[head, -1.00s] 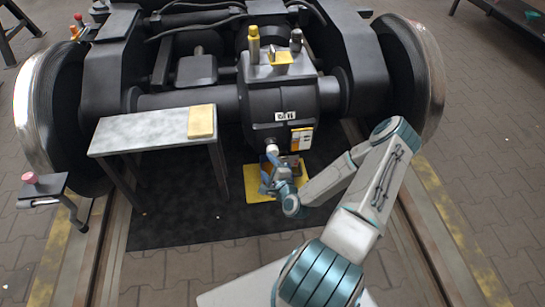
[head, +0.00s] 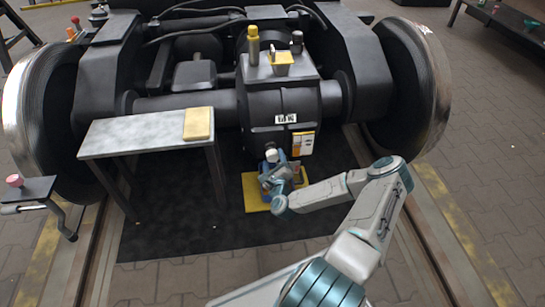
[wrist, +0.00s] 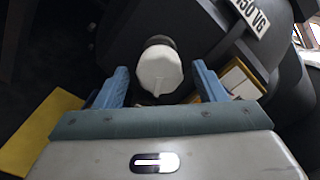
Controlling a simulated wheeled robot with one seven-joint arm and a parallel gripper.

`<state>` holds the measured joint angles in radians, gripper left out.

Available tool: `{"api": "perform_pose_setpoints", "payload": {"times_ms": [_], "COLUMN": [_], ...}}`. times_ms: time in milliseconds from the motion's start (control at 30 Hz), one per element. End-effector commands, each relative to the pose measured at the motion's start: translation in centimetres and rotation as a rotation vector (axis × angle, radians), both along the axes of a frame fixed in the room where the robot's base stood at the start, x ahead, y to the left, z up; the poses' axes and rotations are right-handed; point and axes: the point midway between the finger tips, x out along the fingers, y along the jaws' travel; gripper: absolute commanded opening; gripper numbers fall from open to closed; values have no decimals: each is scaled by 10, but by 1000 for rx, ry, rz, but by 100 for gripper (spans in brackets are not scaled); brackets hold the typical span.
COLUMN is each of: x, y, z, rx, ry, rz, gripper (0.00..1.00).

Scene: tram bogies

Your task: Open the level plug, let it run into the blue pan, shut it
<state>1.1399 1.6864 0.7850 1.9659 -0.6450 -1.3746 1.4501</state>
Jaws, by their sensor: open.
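The level plug is a white knob (wrist: 158,70) on a dark stem, low on the front of the black gearbox (head: 283,105). In the head view the white knob (head: 271,154) shows just above my gripper (head: 271,166). In the wrist view my gripper (wrist: 158,86) has its two blue fingers apart, one on each side of the knob. Gaps show between the fingers and the knob, so it is not gripped. A yellow mat (head: 253,194) lies on the floor below. I cannot make out the blue pan; my gripper covers part of the mat.
A grey bench (head: 145,132) with a yellow block (head: 198,123) stands left of the gearbox. Large wheels (head: 425,90) flank the axle. A yellow-and-white card (head: 303,143) is right of the plug. A yellow funnel-like piece (head: 281,62) sits on top.

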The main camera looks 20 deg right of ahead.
Motion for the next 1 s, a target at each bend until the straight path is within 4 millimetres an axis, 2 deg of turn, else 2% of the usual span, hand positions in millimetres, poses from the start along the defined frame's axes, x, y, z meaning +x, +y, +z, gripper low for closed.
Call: {"api": "perform_pose_setpoints", "payload": {"times_ms": [100,233,600,633,700,800,1000], "x": [19,32,38,38,38,38,37], "y": [-5,-9,-11,-11,-11,-11,-11], "z": [-2,-1,0,0,0,0,0], "rx": [-3,-2,-1,-1,-1,-1,-7], "ry": [-1,0,1,1,1,1,3], "rz": [1,1,1,1,1,1,1], "gripper": [64,64,64,61,42,19,19]}}
